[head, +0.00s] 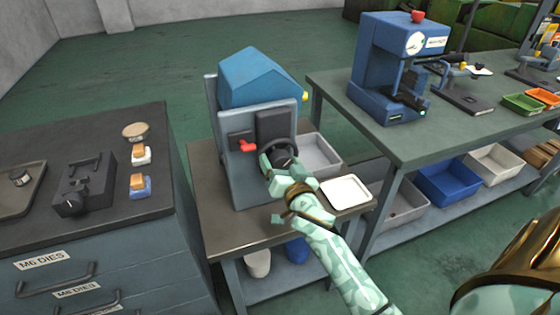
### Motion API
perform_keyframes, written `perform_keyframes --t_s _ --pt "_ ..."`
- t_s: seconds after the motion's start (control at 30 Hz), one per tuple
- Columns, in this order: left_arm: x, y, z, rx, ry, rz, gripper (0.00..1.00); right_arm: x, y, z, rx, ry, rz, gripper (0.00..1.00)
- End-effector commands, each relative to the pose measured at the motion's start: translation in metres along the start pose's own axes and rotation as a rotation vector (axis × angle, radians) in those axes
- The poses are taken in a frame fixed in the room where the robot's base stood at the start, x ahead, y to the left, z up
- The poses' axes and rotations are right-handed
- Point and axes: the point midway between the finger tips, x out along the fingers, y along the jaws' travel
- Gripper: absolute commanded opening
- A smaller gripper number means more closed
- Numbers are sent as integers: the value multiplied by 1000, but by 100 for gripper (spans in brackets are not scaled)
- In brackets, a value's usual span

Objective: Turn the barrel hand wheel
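The barrel hand wheel (294,142) is a black ring with a dark hub on the front of a small blue-grey machine (240,166). My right gripper (269,166) is at the wheel's lower left side, in front of it. It overlaps the wheel in the head view and hides part of the rim. Whether the fingers touch the wheel or close around its rim cannot be told. My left gripper is not in view.
A grey bin (318,155) and a white tray (346,192) lie to the right. A drawer cabinet (100,245) is at left, a green-topped bench (420,140) at right.

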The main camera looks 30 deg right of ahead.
Motion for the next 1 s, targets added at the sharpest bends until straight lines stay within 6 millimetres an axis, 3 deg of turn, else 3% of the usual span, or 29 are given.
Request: perform_keyframes --t_s 0.03,0.17,0.57,1.0 --pt "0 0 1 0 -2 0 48 0 0 0 0 0 0 67" --pt "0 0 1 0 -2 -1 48 0 0 0 0 0 0 31" --pt "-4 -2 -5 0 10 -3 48 0 0 -1 -50 2 0 31" --pt "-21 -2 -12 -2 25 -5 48 0 0 -2 -380 7 -1 31"
